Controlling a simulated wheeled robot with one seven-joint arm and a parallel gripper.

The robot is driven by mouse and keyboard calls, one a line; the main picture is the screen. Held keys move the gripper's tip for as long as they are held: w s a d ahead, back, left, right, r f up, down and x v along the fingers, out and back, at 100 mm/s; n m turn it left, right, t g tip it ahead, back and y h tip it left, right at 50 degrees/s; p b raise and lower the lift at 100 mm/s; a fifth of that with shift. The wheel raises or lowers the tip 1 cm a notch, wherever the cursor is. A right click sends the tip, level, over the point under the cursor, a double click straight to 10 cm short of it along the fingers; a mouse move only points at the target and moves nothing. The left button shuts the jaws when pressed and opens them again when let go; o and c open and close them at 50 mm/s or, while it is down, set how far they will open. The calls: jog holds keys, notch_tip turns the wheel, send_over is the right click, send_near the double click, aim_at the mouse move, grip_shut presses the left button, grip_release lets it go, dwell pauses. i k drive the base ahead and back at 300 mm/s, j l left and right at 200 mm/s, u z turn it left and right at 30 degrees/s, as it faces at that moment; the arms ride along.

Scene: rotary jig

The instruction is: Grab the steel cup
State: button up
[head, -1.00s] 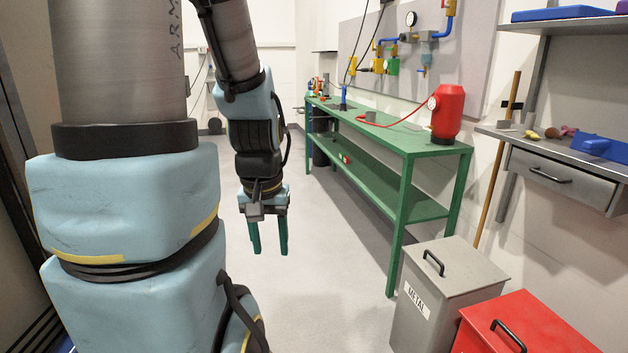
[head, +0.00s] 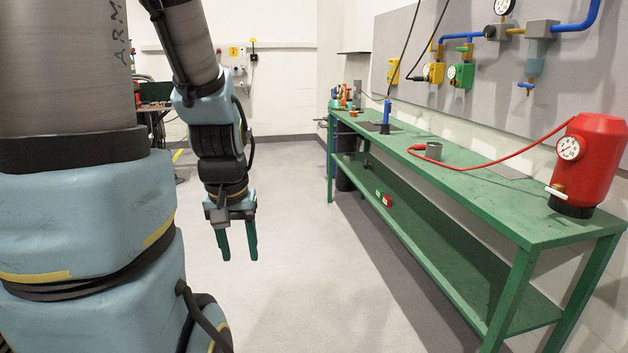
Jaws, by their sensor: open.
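A small grey metal cup (head: 433,150) stands on the top of the green workbench (head: 480,205), near its middle, with the end of a red hose close by on its left. My gripper (head: 238,243) hangs in the air left of the bench, fingers pointing down. Its two green fingers are apart with nothing between them. The gripper is well away from the cup.
A red tank with a gauge (head: 592,165) stands on the near end of the bench, its red hose running along the top. A blue upright item (head: 387,113) and small bottles are farther back. Gauges and pipes hang on the wall panel (head: 410,35). The floor between arm and bench is clear.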

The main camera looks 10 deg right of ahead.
aim_at(433, 150)
jog(key=i+z, duration=0.15)
jog(key=i, duration=0.3)
jog(key=i+j+z, duration=0.15)
jog(key=i, duration=0.3)
jog(key=i+z, duration=0.15)
jog(key=i, duration=0.3)
jog(key=i+j+z, duration=0.15)
jog(key=i, duration=0.3)
jog(key=i+z, duration=0.4)
jog(key=i+j+z, duration=0.25)
jog(key=i+z, duration=0.2)
jog(key=i+j+z, duration=0.4)
jog(key=i+j, duration=0.3)
jog(key=i+z, duration=0.05)
